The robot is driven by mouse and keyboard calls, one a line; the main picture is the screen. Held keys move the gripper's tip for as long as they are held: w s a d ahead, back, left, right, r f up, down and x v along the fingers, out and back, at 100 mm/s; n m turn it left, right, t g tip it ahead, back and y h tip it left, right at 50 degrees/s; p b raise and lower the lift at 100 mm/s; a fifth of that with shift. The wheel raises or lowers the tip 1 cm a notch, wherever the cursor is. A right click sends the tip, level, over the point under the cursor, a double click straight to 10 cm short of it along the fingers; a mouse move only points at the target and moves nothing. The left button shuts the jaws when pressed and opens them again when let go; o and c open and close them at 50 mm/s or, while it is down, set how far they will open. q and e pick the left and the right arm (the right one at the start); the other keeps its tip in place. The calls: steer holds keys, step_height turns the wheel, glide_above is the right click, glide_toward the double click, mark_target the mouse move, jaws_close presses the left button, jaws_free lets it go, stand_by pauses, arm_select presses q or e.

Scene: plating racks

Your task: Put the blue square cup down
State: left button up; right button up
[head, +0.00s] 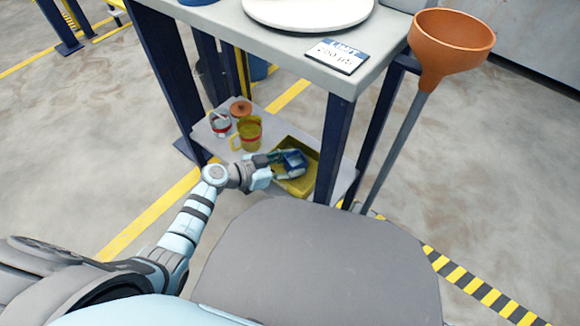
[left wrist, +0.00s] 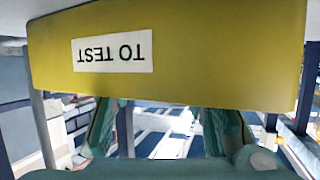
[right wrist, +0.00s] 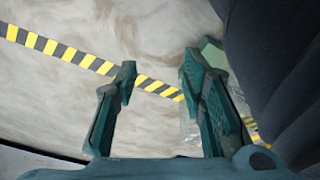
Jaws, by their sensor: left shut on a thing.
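The blue square cup (head: 294,161) is in the fingers of my left gripper (head: 284,166), over the yellow tray (head: 308,146) on the lower shelf. My left gripper is shut on the cup. I cannot tell whether the cup touches the tray floor. In the left wrist view the tray's wall (left wrist: 215,52), with an upside-down "TO TEST" label, covers the fingertips, and I cannot make out the cup. My right gripper (right wrist: 158,80) has its fingers wide apart, with nothing between them, above the floor.
On the lower shelf (head: 205,137), left of the tray, stand a yellow mug (head: 249,132), a grey-and-red cup (head: 220,124) and a brown pot (head: 241,108). The tabletop (head: 290,40) overhangs the shelf. An orange funnel (head: 447,45) stands at the right.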

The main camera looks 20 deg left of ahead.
arm_select(q)
steer(key=o, duration=1.3)
steer(key=shift+s+a+r, duration=0.2)
steer(key=shift+a, duration=0.05)
steer(key=p+v, duration=0.3)
steer(key=v, duration=0.8)
steer(key=s+a+f+n+g+y, duration=0.2)
steer(key=s+f+n+g+y, duration=0.4)
steer(key=s+f, duration=1.4)
steer(key=s+n+y, duration=0.1)
steer(key=n+y, duration=0.1)
steer(key=y, duration=0.1)
steer(key=shift+s+a+n+g+y, duration=0.3)
steer(key=shift+s+a, duration=0.05)
steer(key=shift+a, duration=0.05)
arm_select(e)
step_height(320, 180, down, 7)
steer(key=shift+w+d+f+m+t, duration=0.2)
steer(key=shift+d+m+t, duration=0.1)
steer(key=shift+d, duration=0.15)
